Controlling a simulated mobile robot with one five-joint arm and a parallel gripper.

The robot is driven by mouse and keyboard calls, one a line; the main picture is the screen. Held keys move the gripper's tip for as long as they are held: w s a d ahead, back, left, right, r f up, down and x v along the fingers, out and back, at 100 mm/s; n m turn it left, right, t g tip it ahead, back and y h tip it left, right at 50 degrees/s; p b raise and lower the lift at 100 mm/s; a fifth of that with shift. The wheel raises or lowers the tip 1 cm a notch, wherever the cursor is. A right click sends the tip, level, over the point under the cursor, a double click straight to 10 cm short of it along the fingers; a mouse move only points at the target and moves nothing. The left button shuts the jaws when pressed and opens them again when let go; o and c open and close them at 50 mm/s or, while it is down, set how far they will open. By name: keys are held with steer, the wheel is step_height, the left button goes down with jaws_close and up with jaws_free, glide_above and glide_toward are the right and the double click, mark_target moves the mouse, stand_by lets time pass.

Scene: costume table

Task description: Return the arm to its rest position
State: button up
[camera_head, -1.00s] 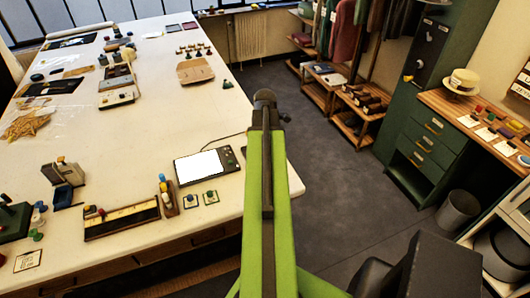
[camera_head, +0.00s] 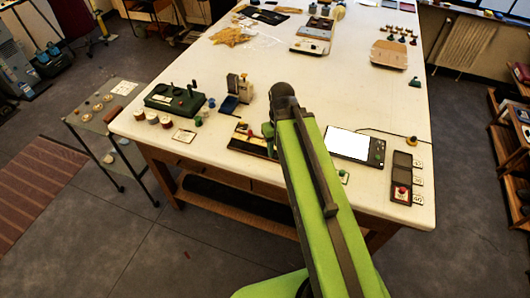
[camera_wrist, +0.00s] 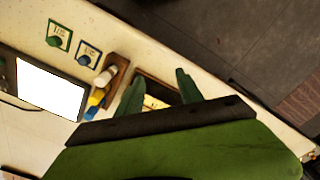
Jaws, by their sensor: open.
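My green arm (camera_head: 305,170) reaches out over the near part of the white table (camera_head: 300,90) in the head view. A long tray (camera_wrist: 157,90) on the table appears behind and between the fingers. It also shows in the head view (camera_head: 245,147), partly hidden by my arm.
A white-screened tablet (camera_head: 348,143) lies right of my arm, with a dark slotted box (camera_head: 402,178) beyond it. A shelf cart (camera_head: 105,125) stands beside the table. Floor is open at front left.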

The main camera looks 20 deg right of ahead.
steer(key=a+m, duration=0.1)
steer(key=a, duration=0.5)
step_height(320, 180, down, 10)
steer(key=b, duration=1)
steer(key=shift+s+f, duration=0.15)
steer(key=shift+f, duration=0.05)
